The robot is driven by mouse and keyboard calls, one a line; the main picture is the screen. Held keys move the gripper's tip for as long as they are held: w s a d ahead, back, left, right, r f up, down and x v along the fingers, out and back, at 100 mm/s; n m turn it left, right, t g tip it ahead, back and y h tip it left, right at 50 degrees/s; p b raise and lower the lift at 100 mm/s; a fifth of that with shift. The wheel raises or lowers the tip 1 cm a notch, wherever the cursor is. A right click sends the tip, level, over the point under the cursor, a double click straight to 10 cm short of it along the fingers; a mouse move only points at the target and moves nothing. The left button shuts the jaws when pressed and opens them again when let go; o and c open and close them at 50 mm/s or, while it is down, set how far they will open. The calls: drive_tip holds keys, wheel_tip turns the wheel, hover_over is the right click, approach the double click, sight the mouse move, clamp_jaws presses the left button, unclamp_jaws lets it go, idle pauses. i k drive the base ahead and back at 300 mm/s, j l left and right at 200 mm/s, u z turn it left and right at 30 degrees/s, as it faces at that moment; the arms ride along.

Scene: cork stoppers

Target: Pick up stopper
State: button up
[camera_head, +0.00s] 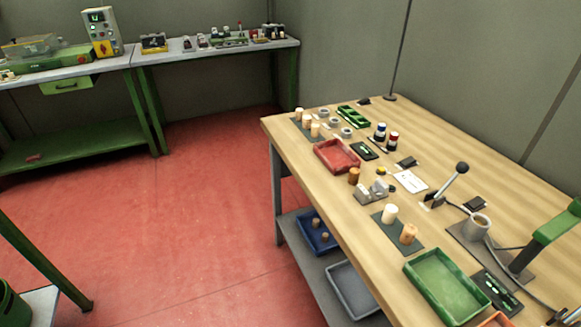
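Several stopper-like cylinders stand on the wooden workbench (470,165); I cannot tell which one the task means. A pale cream stopper (390,213) and a tan cork stopper (408,234) stand on a dark mat (383,222) near the front edge. A brown stopper (354,176) stands farther back, behind a grey metal fixture (372,194). A cluster of small pale and tan stoppers (307,121) stands on another mat at the far left corner. Small corks (323,237) lie in a blue tray (312,245) on the lower shelf. My gripper is not in view.
A red tray (337,155) and a green tray (447,285) lie on the bench. A lever with a black knob (462,168), a grey cup (477,225) and a green-topped press (556,222) stand to the right. Red floor (190,230) is clear left of the bench.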

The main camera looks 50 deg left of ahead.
sight(354, 172)
drive_tip(key=u, duration=1.1)
drive_tip(key=i+j+z, duration=0.1)
drive_tip(key=i+j, duration=0.15)
drive_tip(key=i+j+z, duration=0.1)
drive_tip(key=j, duration=0.4)
drive_tip(key=i+j+z, duration=0.1)
drive_tip(key=i+j, duration=0.2)
drive_tip(key=i+j+z, duration=0.1)
drive_tip(key=j, duration=0.4)
drive_tip(key=i+l, duration=0.45)
drive_tip(key=l, duration=0.1)
